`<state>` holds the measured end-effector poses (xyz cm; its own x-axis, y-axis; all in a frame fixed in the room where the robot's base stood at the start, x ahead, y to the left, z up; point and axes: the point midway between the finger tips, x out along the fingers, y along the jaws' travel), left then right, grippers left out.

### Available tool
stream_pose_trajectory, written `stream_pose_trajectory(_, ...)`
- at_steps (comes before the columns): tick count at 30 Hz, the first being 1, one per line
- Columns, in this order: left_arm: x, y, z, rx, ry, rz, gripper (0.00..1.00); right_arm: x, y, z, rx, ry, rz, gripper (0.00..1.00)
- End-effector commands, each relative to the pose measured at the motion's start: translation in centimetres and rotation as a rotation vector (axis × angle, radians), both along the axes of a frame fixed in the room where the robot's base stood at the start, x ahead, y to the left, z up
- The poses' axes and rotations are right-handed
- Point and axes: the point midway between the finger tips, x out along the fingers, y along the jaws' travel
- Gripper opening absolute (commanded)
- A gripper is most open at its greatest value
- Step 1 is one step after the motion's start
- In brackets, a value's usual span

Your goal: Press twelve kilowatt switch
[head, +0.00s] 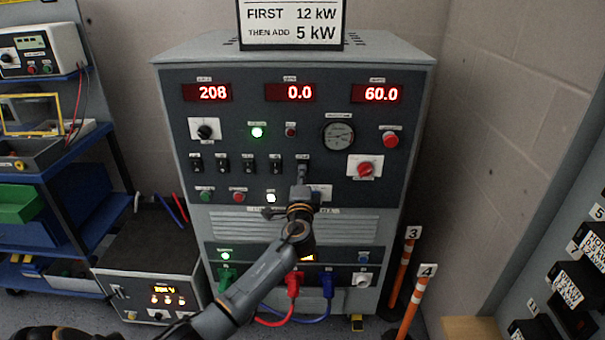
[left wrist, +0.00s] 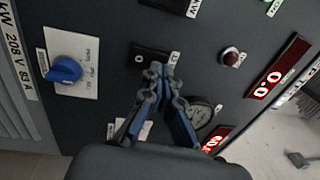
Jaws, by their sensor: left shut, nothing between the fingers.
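The grey load-bank cabinet (head: 420,90) carries a row of black rocker switches (head: 249,163) below its displays. Their labels are too small to read, so I cannot tell which is the twelve kilowatt one. My left gripper (head: 301,172) is shut and empty at the right end of this row, covering most of the last switch. In the left wrist view its closed fingertips (left wrist: 157,70) are at the lower edge of a black rocker switch (left wrist: 146,54). They overlap it, and I cannot tell whether they touch. My right gripper is not in view.
The displays (head: 290,92) read 208, 0.0 and 60.0. A red rotary knob (head: 366,169) and a gauge (head: 339,136) are to the right. Cables plug in below. A sign (head: 291,22) reads first 12 kW.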

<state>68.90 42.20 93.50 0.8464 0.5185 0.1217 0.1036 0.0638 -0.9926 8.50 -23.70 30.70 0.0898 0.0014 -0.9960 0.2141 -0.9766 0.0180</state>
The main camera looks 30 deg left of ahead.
Motion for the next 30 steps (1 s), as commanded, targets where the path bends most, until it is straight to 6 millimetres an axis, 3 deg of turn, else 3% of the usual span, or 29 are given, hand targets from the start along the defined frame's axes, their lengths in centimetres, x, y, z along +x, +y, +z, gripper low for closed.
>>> stream_pose_trajectory(5, 1.0, 0.7, 0.1, 0.0, 0.001, 0.001, 0.0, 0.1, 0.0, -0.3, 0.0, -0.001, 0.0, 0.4)
stream_pose_trajectory(15, 1.1, 0.7, 0.1, 0.0, 0.001, 0.001, 0.0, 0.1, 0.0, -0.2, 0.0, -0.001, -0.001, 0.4)
stream_pose_trajectory(21, 1.4, 0.9, 1.0, -0.022, 0.036, 0.001, 0.0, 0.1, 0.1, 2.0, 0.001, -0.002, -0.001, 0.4)
stream_pose_trajectory(23, 1.4, 0.8, 0.3, -0.02, 0.032, 0.0, 0.0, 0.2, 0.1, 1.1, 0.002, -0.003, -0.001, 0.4)
stream_pose_trajectory(30, 1.4, 0.9, 0.3, -0.019, 0.032, 0.0, 0.0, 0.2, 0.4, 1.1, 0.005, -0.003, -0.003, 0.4)
